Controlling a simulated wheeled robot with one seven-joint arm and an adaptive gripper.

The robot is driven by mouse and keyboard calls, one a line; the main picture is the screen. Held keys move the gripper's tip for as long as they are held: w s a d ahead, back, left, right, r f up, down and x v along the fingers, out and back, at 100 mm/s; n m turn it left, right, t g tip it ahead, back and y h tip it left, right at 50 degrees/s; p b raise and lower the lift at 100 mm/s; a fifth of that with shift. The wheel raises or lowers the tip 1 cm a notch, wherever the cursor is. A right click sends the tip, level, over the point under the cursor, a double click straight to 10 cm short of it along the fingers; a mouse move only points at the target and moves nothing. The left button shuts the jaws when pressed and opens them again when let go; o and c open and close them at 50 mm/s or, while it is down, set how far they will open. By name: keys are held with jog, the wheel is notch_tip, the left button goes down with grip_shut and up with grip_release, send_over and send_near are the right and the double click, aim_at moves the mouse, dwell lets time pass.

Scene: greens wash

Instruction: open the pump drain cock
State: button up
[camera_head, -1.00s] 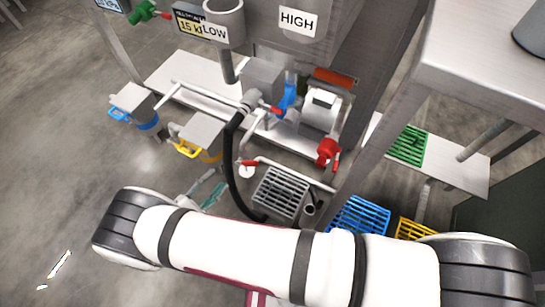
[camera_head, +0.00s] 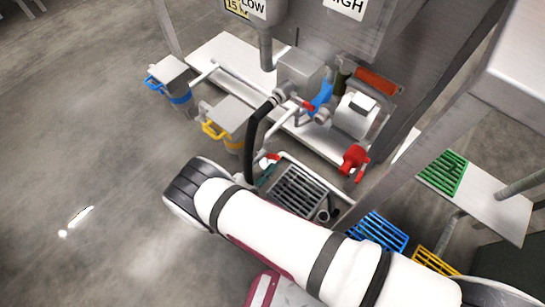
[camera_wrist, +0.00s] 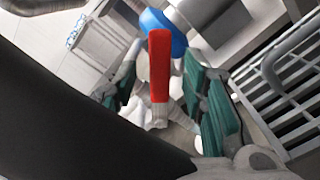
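The drain cock has a red lever that stands upright in the middle of the wrist view (camera_wrist: 159,65), above a pale metal body. In the head view its small red lever (camera_head: 273,157) shows just beyond my arm, low on the pipework. My gripper (camera_wrist: 160,98) has teal finger pads, one on each side of the lever. The pads are apart, with gaps beside the lever, so it is open. I cannot tell whether either pad touches it. In the head view my arm hides most of the gripper; only a bit of teal shows by the cock.
A black hose (camera_head: 252,140) runs down close to the cock; a large dark shape fills the wrist view's lower left. A drain grate (camera_head: 297,190) lies to the right. The pump (camera_head: 357,116), blue valve (camera_head: 321,98) and red valve (camera_head: 355,157) stand behind. Floor at left is clear.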

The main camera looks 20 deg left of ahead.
aim_at(271, 158)
jog(key=shift+b+x, duration=0.3)
jog(key=shift+x, duration=1.45)
grip_shut()
